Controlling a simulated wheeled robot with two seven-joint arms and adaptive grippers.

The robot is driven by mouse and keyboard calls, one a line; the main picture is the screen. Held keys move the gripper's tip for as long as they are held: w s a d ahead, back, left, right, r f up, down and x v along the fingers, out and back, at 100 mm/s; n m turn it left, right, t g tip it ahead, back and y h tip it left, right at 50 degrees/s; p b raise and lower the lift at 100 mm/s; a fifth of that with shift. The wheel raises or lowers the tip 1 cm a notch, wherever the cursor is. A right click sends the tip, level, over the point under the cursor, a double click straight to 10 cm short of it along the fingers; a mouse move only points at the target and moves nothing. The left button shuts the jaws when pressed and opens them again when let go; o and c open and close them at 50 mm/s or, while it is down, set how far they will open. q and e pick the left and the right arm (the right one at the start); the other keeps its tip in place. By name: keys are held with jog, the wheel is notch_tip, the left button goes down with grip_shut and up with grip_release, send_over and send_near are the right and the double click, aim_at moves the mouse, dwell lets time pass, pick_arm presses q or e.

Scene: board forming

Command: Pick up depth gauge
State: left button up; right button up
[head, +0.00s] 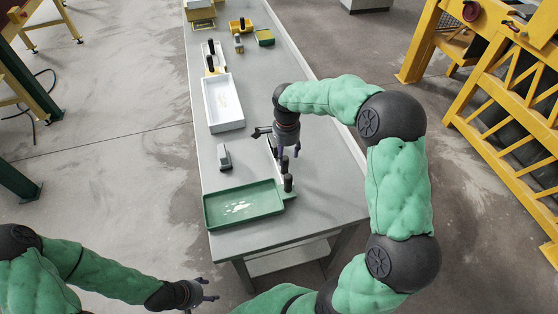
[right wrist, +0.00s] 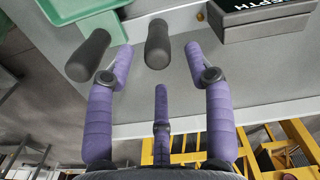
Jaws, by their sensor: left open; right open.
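A block lettered "DEPTH" (right wrist: 262,18) lies at the upper right of the right wrist view, apart from my fingers. Two upright dark cylindrical handles, one (right wrist: 88,55) at left and one (right wrist: 158,44) in the middle, stand near my right fingertips; I cannot tell which belongs to the depth gauge. In the head view, a dark handle (head: 288,183) rises from a small green base beside the green tray. My right gripper (head: 288,152) is open above this end of the table; its spread purple fingers also show in the right wrist view (right wrist: 158,52). My left gripper (head: 209,290) is open and empty, off the table's near left corner.
A green tray (head: 208,212) lies at the table's near end, with a small grey block (head: 224,157) behind it. A white tray (head: 240,122) and yellow and green items (head: 264,37) are farther back. Yellow frames (head: 480,110) stand right. The table's right side looks mostly clear.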

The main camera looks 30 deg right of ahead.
aim_at(285, 157)
notch_tip(285, 157, down, 5)
jog(key=shift+f+b, duration=0.1)
jog(key=shift+b, duration=0.5)
grip_shut()
